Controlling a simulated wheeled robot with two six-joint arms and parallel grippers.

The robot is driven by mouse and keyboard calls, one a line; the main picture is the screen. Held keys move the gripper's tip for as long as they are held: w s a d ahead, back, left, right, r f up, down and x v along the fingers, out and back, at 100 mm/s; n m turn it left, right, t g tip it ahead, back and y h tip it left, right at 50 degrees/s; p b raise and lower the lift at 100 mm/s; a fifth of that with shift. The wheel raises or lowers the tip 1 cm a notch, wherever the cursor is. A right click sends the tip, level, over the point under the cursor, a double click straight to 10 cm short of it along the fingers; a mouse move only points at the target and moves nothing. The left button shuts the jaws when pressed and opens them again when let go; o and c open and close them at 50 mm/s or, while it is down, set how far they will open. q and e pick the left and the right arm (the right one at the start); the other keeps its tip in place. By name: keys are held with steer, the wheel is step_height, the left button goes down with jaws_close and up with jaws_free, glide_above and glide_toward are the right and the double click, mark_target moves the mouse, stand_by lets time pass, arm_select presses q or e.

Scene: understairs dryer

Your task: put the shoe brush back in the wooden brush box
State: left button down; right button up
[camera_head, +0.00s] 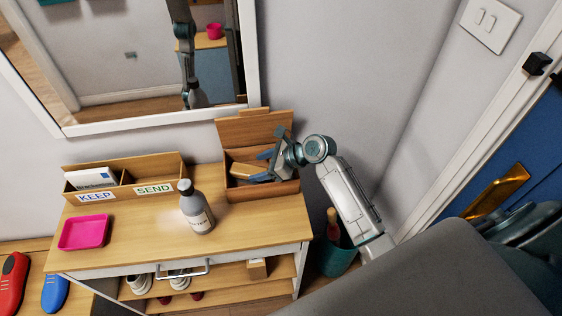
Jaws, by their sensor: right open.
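The wooden brush box (262,190) stands at the right end of the wooden console top, its lid (255,129) raised at the back. A tan block-shaped thing, which looks like the shoe brush (242,170), lies within the box opening, partly hidden by the gripper. I cannot tell whether it rests on the box floor. My right gripper (261,167) reaches in from the right over the box. Its blue-tipped fingers are apart, just right of the brush. My left gripper is not in view.
A grey bottle (198,208) stands left of the box. A sorter marked KEEP and SEND (125,185) and a pink tray (85,232) are further left. A mirror (130,60) hangs behind. A teal bin (336,254) stands below my right arm. The console's front middle is clear.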

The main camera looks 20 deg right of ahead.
steer(key=b+v, duration=0.1)
steer(key=v, duration=0.8)
steer(key=shift+s+d, duration=0.2)
steer(key=shift+d, duration=0.05)
steer(key=shift+v, duration=1.15)
steer(key=shift+w+a, duration=0.1)
